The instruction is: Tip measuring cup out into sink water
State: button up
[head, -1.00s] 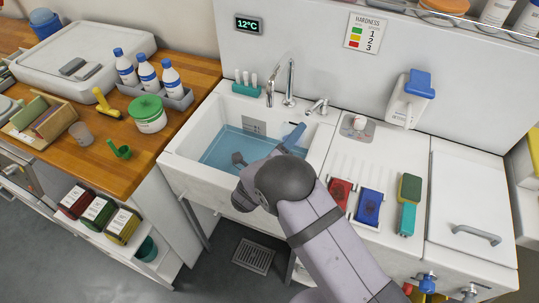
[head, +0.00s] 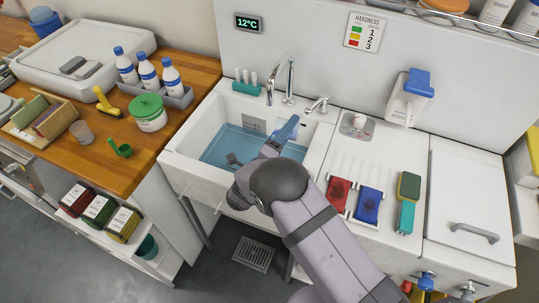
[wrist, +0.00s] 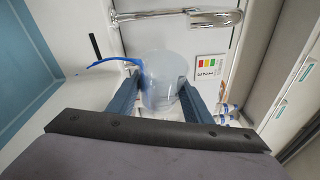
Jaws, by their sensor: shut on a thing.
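The measuring cup (wrist: 160,72) is a clear, bluish cup with a blue handle (wrist: 100,65) pointing left in the wrist view. My gripper (wrist: 163,88) is shut on its body, one blue-grey finger on each side. I cannot make out any contents. In the head view my gripper (head: 284,131) is over the right part of the white sink (head: 182,169), and my arm hides much of the cup. The blue sink water (head: 220,152) lies still, below and left of the gripper. It cannot be told whether the cup is tilted.
A curved tap (head: 290,78) and a smaller tap (head: 318,104) stand behind the sink. The wooden counter (head: 85,150) at left carries bottles, a green-lidded tub and a green scoop.

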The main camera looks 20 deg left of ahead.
jog(key=shift+a+r+n+t, duration=0.2)
jog(key=shift+n+t, duration=0.1)
jog(key=shift+n, duration=0.3)
jog(key=shift+d, duration=0.1)
jog(key=shift+w+d+r+n, duration=0.1)
jog(key=shift+d+n, duration=0.1)
jog(key=shift+n, duration=0.1)
